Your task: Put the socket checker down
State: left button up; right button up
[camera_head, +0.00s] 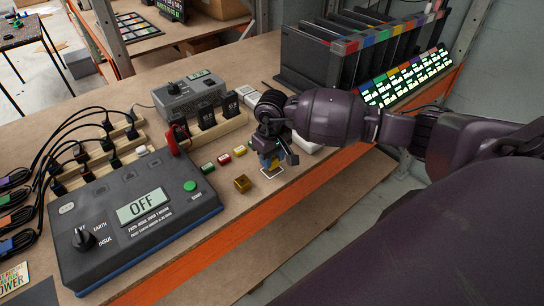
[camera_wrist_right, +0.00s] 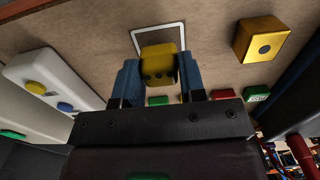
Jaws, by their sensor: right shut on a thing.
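The yellow socket checker (camera_wrist_right: 158,63) sits between the blue fingertips of my right gripper (camera_wrist_right: 158,78) in the right wrist view. The gripper is shut on it. A white square outline (camera_wrist_right: 142,29) is marked on the bench just beyond the checker in that view. In the head view my right gripper (camera_head: 269,160) points down over the white outline (camera_head: 272,176), low above the bench. The checker is mostly hidden by the fingers there, so I cannot tell whether it touches the bench. My left gripper is not in view.
A gold cube (camera_head: 242,184) stands left of the outline, with small green, red and yellow blocks (camera_head: 224,159) behind it. A large grey tester (camera_head: 135,213) reading OFF fills the left. The bench's orange front edge (camera_head: 200,262) is close. A white box (camera_wrist_right: 48,92) lies beside the gripper.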

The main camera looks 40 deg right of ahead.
jog(key=shift+f, duration=0.15)
jog(key=o, duration=1)
jog(key=shift+w+r, duration=0.1)
jog(key=shift+r, duration=0.35)
notch_tip(320, 180, up, 11)
jog(key=shift+r+b, duration=0.2)
jog(key=shift+b, duration=0.5)
